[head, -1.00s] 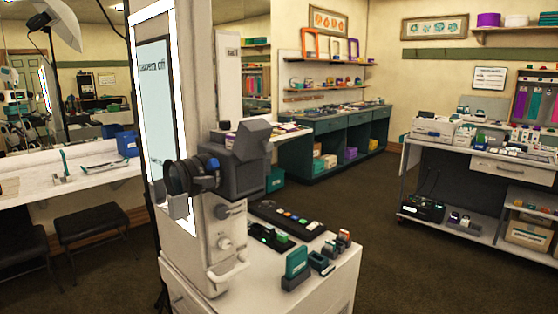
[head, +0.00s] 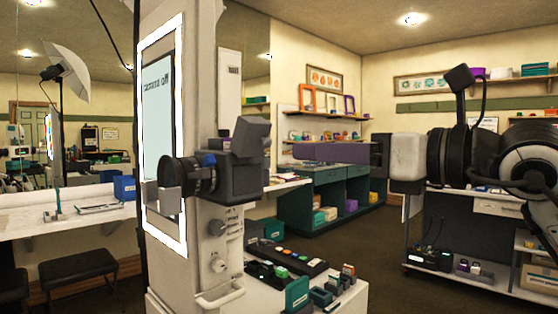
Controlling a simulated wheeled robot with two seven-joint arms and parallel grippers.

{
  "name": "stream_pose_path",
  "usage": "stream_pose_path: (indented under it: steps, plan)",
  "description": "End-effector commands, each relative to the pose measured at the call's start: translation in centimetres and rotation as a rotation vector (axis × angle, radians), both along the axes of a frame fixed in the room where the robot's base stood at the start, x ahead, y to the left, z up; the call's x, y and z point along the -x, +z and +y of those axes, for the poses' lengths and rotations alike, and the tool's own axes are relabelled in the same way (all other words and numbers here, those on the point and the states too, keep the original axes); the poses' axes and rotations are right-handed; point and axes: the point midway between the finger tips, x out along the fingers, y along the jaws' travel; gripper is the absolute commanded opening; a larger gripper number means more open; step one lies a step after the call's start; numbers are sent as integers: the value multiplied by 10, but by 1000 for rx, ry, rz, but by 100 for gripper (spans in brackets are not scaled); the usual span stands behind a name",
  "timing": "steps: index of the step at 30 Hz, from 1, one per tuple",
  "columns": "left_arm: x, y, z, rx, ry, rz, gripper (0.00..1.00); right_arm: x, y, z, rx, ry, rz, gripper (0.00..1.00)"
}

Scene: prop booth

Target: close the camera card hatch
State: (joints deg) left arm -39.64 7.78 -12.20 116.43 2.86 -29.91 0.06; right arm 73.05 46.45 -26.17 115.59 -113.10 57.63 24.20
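The dark camera (head: 240,170) sits on a pale column, with its black lens (head: 185,176) pointing left. A tilted dark grey piece (head: 252,136) stands up from its top. I cannot make out the card hatch or tell whether it is open. My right gripper (head: 300,153) comes in from the right, level with the camera and apart from it in the picture. Its greyish-purple finger side faces me, so the gap between the fingers is hidden. My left gripper is out of view.
A white cart top below the camera holds a button panel (head: 290,257), a teal card holder (head: 297,293) and several small items. A lit-edged screen (head: 157,100) stands left of the camera. A shelf cart stands behind my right arm. Dark floor lies between.

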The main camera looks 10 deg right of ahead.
Motion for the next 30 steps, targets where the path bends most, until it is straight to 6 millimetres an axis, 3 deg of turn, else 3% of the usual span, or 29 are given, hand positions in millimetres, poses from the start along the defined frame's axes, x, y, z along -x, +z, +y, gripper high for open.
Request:
stream_pose_path:
  steps: [5, 21, 30]
  plan:
    - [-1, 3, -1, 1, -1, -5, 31, -7, 10, -5, 23, -45, -29, 33]
    - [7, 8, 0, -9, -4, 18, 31, -77, 11, 47, 21, -42, -27, 33]
    - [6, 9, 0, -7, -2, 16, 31, -83, 9, 51, 22, -43, -29, 33]
